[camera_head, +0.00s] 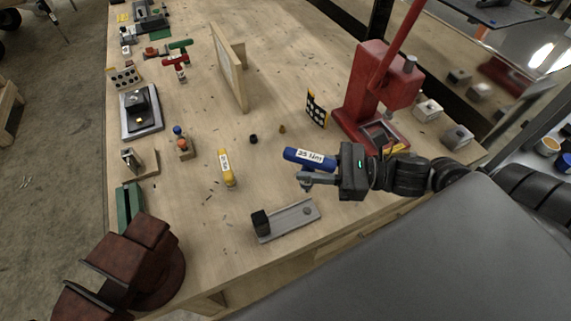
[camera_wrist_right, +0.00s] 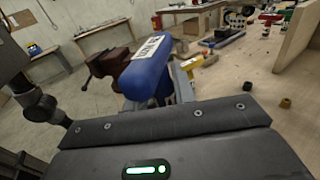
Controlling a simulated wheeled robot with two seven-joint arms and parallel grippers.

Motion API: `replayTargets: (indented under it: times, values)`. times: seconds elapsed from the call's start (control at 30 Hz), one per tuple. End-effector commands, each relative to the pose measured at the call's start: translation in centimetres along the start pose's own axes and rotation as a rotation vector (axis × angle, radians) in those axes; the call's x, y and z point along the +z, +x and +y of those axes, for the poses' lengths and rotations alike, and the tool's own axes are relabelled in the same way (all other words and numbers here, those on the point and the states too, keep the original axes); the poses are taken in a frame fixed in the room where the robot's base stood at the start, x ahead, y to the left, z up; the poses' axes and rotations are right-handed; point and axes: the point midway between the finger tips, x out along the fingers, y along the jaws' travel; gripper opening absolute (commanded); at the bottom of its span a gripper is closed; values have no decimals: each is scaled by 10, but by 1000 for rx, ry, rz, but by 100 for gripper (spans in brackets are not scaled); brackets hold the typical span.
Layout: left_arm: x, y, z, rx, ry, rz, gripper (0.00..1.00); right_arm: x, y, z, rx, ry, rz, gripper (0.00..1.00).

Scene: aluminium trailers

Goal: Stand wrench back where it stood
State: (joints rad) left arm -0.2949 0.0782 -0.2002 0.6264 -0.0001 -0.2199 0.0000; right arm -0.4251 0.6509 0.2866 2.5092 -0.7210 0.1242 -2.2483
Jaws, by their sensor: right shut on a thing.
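My right gripper (camera_head: 306,179) is shut on a blue wrench (camera_head: 309,158) with a white label reading 25 Nm. It holds the wrench over the near right part of the bench. In the right wrist view the blue wrench (camera_wrist_right: 148,77) is close in front of the gripper, its label facing up; its lower part is hidden. A yellow piece with a similar white label (camera_head: 227,168) is on the bench left of the gripper; I cannot tell if it stands or lies. A grey metal rail with a black block (camera_head: 287,220) lies below the gripper. My left gripper is not in view.
A red press (camera_head: 377,95) stands just behind my right arm, with a dotted card (camera_head: 317,108) beside it. A brown vise (camera_head: 150,260) is at the near left corner. An upright wooden board (camera_head: 229,66) stands farther back. The bench's middle (camera_head: 265,165) is mostly clear.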

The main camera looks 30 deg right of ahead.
Motion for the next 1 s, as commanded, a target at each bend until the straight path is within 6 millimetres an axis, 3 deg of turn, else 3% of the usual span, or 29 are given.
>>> replayTargets:
  times: [0.17, 0.4, 0.6, 0.63, 0.7, 1.0]
  values:
    - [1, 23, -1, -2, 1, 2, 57, -12, 5, -10, -1, -8, -4, 0]
    - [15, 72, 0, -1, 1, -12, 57, -27, 17, -38, -2, -11, -5, 0]
    - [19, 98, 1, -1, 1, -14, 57, -36, 30, -67, -6, -5, -7, 0]
    - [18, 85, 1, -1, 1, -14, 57, -31, 33, -73, -7, 1, -6, 0]
    - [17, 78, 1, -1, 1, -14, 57, -36, 40, -87, -7, 4, -6, 0]
    - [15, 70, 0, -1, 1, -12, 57, -84, 55, -120, -5, 2, -3, 0]
